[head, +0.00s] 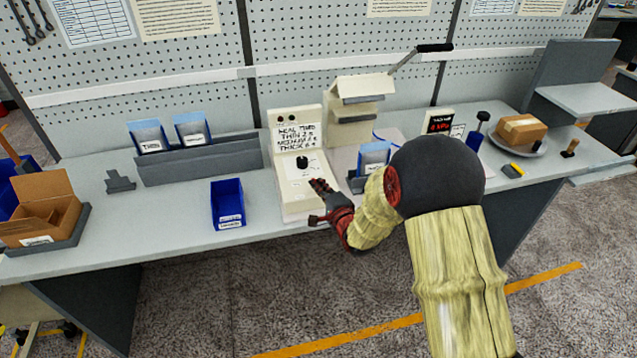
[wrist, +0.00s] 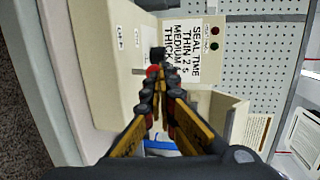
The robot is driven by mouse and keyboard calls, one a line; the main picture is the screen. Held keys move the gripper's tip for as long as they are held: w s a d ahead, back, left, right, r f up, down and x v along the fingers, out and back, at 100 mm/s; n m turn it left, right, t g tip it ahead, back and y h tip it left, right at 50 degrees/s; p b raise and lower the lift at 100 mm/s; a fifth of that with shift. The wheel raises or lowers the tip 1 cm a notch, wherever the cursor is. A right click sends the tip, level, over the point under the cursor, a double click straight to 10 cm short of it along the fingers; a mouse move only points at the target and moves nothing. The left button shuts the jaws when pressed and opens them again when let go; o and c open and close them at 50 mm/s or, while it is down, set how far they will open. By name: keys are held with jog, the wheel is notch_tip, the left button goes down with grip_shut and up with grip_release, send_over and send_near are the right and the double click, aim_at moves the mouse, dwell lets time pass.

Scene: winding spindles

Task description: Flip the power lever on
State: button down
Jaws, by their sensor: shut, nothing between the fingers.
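The beige control box (head: 295,205) stands at the middle of the bench, with a seal-time card on its upright panel. A black knob or lever (head: 302,162) sticks up from its sloped face; it also shows in the wrist view (wrist: 157,53), just beyond my fingertips. I cannot tell for sure that this is the power lever, or its setting. A thin slot mark (wrist: 138,71) and small unreadable labels are on the same face. My gripper (head: 320,187) is shut and empty, over the right side of the sloped face. In the wrist view the fingertips (wrist: 153,75) seem close to the knob; contact is unclear.
A sealer with a long black-gripped handle (head: 435,47) stands behind. A pouch in a holder (head: 373,157) is close to the right of my gripper. A blue bin (head: 228,203) lies left of the box. A parcel on a plate (head: 521,129) is far right.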

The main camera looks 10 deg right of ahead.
jog(key=w+r+g+p, duration=0.1)
jog(key=r+g+p, duration=0.1)
jog(key=p, duration=0.5)
jog(key=shift+w+g+p, duration=0.35)
jog(key=shift+w+g, duration=0.05)
jog(key=w+g+p, duration=0.1)
jog(key=p, duration=0.2)
jog(key=shift+g+p, duration=0.3)
jog(key=shift+f+m, duration=0.3)
jog(key=shift+r, duration=0.1)
jog(key=shift+r+p, duration=0.7)
jog(key=shift+r, duration=0.1)
